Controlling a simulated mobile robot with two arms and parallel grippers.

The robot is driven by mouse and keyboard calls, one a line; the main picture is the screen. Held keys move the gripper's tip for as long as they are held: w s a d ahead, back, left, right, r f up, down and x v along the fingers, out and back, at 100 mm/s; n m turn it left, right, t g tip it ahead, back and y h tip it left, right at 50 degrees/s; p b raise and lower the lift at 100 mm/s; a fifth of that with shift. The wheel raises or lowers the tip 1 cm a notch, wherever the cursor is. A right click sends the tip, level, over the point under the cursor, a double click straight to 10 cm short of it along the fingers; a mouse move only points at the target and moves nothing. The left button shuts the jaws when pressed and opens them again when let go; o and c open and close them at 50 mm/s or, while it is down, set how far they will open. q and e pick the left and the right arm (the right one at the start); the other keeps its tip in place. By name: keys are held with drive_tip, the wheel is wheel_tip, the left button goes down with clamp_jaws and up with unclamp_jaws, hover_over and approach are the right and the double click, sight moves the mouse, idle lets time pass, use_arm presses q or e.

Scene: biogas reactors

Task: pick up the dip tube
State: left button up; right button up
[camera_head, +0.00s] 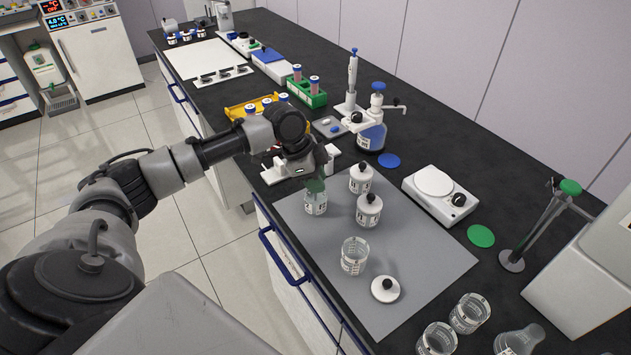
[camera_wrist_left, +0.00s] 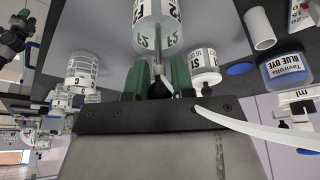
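I cannot pick out the dip tube for certain. A white curved strip (camera_wrist_left: 262,130) crosses the gripper's palm in the left wrist view; its far end runs out of frame. My left gripper (camera_head: 316,184) points down just above a labelled glass jar (camera_head: 316,204) on the grey mat. In the left wrist view its green fingers (camera_wrist_left: 164,78) stand apart, with a thin grey stem and a black knob between them. Whether they touch these is unclear. The jar (camera_wrist_left: 157,28) shows beyond the fingertips. My right gripper is not in view.
Two knobbed bottles (camera_head: 361,179) (camera_head: 369,210), an open beaker (camera_head: 354,257) and a loose white lid (camera_head: 386,289) are on the grey mat (camera_head: 430,245). A blue dispenser bottle (camera_head: 371,137) and a balance (camera_head: 439,196) stand behind. The mat's right part is clear.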

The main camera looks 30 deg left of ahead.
use_arm(q)
clamp_jaws()
